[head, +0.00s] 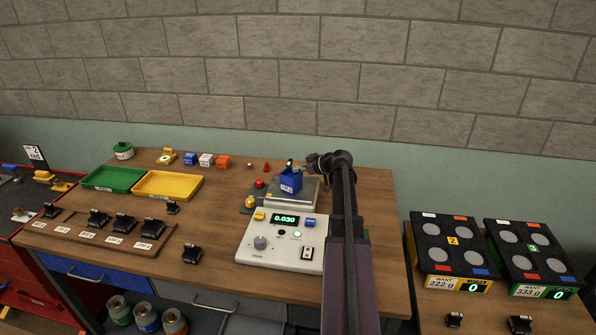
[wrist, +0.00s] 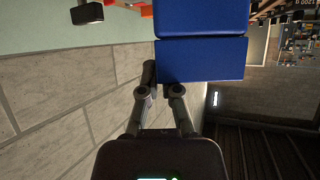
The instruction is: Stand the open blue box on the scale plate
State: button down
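The open blue box (head: 290,182), with a white label on its front, is at the left part of the scale's metal plate (head: 308,194). It looks slightly tilted, and I cannot tell whether its base touches the plate. The scale (head: 282,240) shows 0.030 in green. My gripper (head: 297,166) reaches in from the right at the box's upper rim. In the wrist view the blue box (wrist: 200,58) fills the top middle. My fingers (wrist: 160,82) are close together at its edge, one outside and one partly hidden behind it, apparently pinching a wall.
Red and yellow weights (head: 255,193) stand left of the plate. Green (head: 112,190) and yellow (head: 180,196) trays, small coloured blocks (head: 206,160) and black weights (head: 124,224) lie further left. Scales 2 and 3 (head: 452,272) stand on a table at right.

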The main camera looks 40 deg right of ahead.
jog(key=shift+f, duration=0.15)
jog(key=c, duration=0.8)
grip_release()
jog(key=shift+r, duration=0.25)
jog(key=p+v, duration=0.5)
jog(key=v, duration=0.7)
jog(key=shift+p, duration=0.4)
